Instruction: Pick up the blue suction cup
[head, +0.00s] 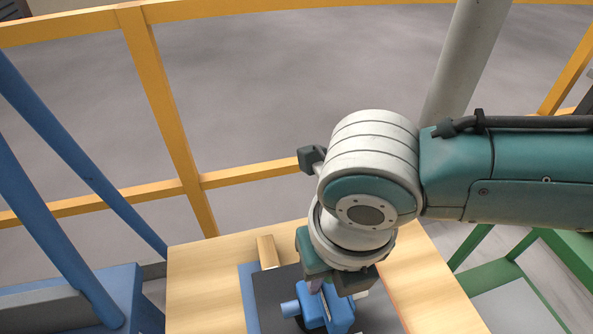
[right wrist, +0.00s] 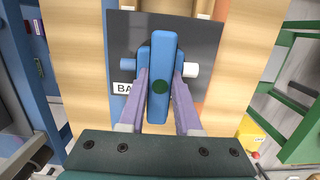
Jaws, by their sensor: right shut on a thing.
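The blue suction cup (head: 339,316) is at the bottom of the head view, over a dark stone slab (head: 270,287) on a wooden table. My right gripper (head: 320,290) reaches down onto it, and its body partly covers it. In the right wrist view, the suction cup (right wrist: 160,65) is a blue block with a blue handle at the left and a white peg at the right. The two purple fingers of the right gripper (right wrist: 160,100) are shut on its sides. I cannot tell whether the cup touches the slab. My left gripper is not in view.
The wooden table (head: 205,285) has bare strips on both sides of the slab. A wooden block (head: 267,252) lies behind the slab. A yellow railing (head: 165,100) runs behind, blue frame posts (head: 60,200) stand at left, and a green frame (head: 490,275) stands at right.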

